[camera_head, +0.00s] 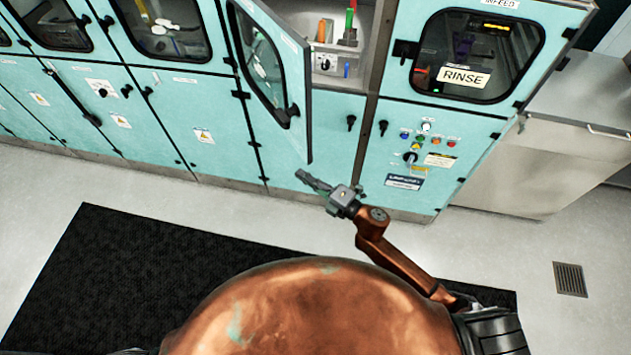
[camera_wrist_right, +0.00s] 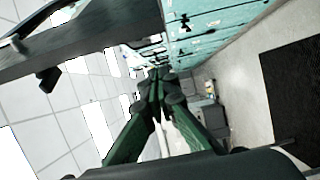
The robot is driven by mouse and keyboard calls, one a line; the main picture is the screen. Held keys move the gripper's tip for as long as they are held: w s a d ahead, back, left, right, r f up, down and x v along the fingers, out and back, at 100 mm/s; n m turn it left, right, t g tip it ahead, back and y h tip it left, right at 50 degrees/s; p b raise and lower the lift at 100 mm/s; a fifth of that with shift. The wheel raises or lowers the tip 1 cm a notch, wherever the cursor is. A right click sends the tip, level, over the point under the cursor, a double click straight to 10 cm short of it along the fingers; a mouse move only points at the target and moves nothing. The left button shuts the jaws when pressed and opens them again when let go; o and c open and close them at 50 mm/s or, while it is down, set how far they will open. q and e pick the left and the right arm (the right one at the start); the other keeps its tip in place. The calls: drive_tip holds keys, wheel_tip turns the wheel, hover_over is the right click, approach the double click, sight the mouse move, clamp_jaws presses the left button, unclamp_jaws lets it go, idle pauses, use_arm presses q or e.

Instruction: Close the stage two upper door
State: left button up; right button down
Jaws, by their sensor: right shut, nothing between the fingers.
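The open upper door (camera_head: 297,140) is a teal panel with a dark-framed window. It is hinged on its left side and swung outward from the cabinet, with a black handle near its free edge. The compartment behind it (camera_head: 345,62) is exposed. My right gripper (camera_head: 305,178) is just below the door's lower free corner, apart from it as far as I can tell. Its fingers (camera_wrist_right: 156,82) are shut with nothing between them. A dark panel with a black handle (camera_wrist_right: 48,79), probably this door, crosses the upper left of the right wrist view. My left gripper is out of view.
The RINSE door (camera_head: 475,55) to the right is shut, above a control panel (camera_head: 428,140) with coloured buttons. Teal lower doors (camera_head: 205,115) line the left. A stainless unit (camera_head: 545,160) stands at right. Pale floor (camera_head: 130,180) and a black mat (camera_head: 90,260) lie in front.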

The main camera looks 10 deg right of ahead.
drive_tip(key=w, duration=0.1)
drive_tip(key=w+d+p, duration=0.1)
drive_tip(key=w, duration=0.1)
drive_tip(key=shift+w+d, duration=0.15)
drive_tip(key=shift+d, duration=0.2)
drive_tip(key=shift+d, duration=0.2)
